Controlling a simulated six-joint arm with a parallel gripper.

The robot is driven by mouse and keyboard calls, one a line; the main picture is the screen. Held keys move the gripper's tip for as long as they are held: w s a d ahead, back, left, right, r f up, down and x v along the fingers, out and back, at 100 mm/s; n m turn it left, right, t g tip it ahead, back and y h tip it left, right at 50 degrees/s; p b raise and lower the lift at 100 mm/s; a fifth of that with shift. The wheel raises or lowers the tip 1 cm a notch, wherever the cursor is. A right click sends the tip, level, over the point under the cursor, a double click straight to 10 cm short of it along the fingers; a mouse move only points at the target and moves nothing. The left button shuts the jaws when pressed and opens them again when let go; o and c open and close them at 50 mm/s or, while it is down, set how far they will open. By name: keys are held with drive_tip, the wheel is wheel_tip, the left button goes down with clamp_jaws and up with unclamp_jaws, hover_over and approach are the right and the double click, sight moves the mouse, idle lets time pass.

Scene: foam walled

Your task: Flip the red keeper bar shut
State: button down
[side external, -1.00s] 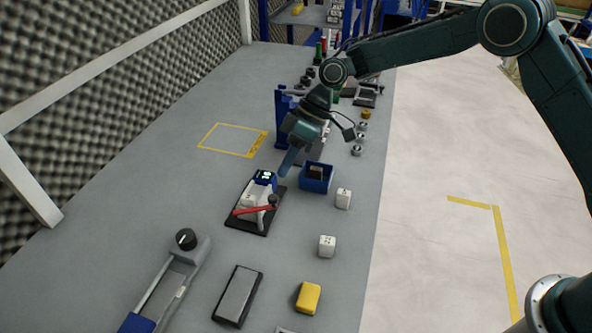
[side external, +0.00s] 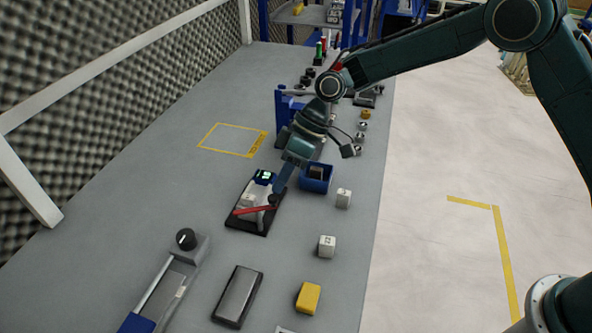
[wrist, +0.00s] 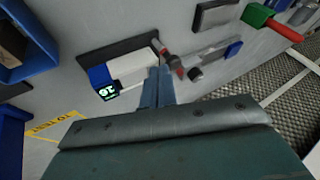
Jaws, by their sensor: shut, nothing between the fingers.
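The red keeper bar (side external: 252,210) lies across the fixture's black base plate (side external: 241,226), with a dark knob near its right end. The fixture has a pale block and a blue box with a lit display (side external: 265,177). My gripper (side external: 275,193) is shut and empty, its tips close to the knob end of the bar; I cannot tell whether they touch. In the wrist view, my shut fingers (wrist: 156,74) point at the fixture, and part of the red bar (wrist: 174,62) shows just right of the tips. The fingers hide some of the fixture.
A blue bin (side external: 316,178) stands close right of the fixture. A taped rectangle (side external: 233,140) on the bench is empty.

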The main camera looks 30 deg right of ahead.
drive_tip(key=shift+s+m+t, duration=0.5)
drive_tip(key=shift+m+t, duration=0.1)
drive_tip(key=shift+m, duration=0.3)
drive_tip(key=s+a+m+t+h, duration=0.2)
drive_tip(key=s+a+m+t, duration=0.1)
drive_tip(key=m, duration=0.6)
drive_tip(key=shift+s+t, duration=0.9)
drive_tip(key=shift+s, duration=0.25)
drive_tip(key=shift+w+a, duration=0.1)
